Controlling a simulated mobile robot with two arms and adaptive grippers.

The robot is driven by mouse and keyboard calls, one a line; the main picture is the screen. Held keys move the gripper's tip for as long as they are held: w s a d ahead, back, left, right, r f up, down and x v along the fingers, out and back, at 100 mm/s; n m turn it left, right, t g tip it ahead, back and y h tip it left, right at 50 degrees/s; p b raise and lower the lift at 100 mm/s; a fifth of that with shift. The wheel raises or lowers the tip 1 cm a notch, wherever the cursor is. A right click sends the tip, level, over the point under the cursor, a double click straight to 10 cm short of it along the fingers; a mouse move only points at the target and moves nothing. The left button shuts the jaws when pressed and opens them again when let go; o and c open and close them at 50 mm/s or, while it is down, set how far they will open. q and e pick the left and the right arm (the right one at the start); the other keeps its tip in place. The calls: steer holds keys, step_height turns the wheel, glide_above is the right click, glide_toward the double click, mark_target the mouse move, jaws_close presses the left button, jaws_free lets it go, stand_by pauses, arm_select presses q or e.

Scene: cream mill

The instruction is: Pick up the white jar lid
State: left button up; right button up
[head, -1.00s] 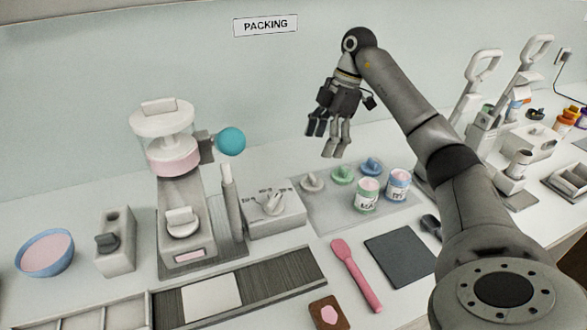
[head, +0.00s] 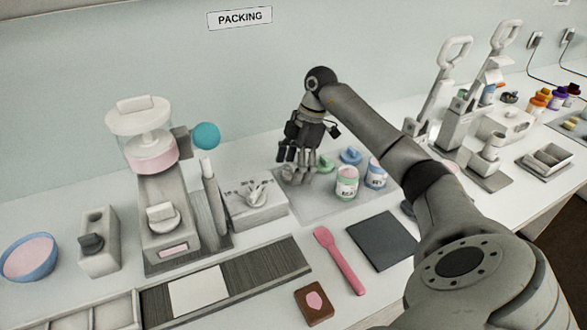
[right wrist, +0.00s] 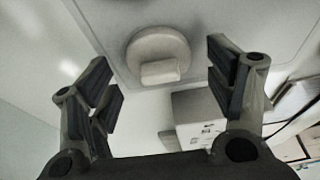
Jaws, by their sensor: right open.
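The white jar lid (right wrist: 158,52) shows in the right wrist view as a round disc with a raised block-shaped grip. It lies on the grey mat, just ahead of my fingers and between their two sides. My right gripper (right wrist: 160,78) is open and empty. In the head view, the right gripper (head: 295,158) hangs fingers down over the back left of the mat and mostly hides the lid there. A green lid (head: 324,163) and a blue lid (head: 351,156) lie to its right. My left gripper is not in view.
A green-banded jar (head: 346,184) and a blue-banded jar (head: 375,173) stand on the mat (head: 330,208) right of the gripper. A white box with pegs (head: 255,207) stands to the left. A pink spatula (head: 340,262) and dark square pad (head: 382,241) lie in front.

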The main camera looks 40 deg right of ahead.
steer(key=shift+f, duration=0.2)
steer(key=c, duration=0.7)
steer(key=shift+r, duration=0.1)
